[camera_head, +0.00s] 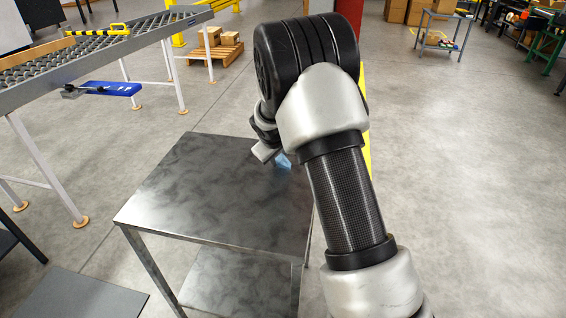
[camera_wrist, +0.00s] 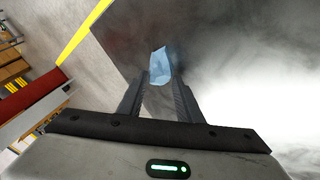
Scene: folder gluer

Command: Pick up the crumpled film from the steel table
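The crumpled film (camera_wrist: 159,66) is a small light-blue piece on the steel table (camera_wrist: 215,45). In the wrist view it lies just beyond and between my gripper's (camera_wrist: 160,78) two fingertips. The fingers are apart with a gap between them, and I see nothing gripped. In the head view the film (camera_head: 283,161) shows partly beside my gripper (camera_head: 262,155), near the far right edge of the steel table (camera_head: 200,195). My arm hides part of the film and the table's right side there. Whether the fingers touch the film is unclear.
A pallet with boxes (camera_head: 215,45) is behind. The rest of the tabletop is bare. Open floor (camera_head: 460,180) lies to the right.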

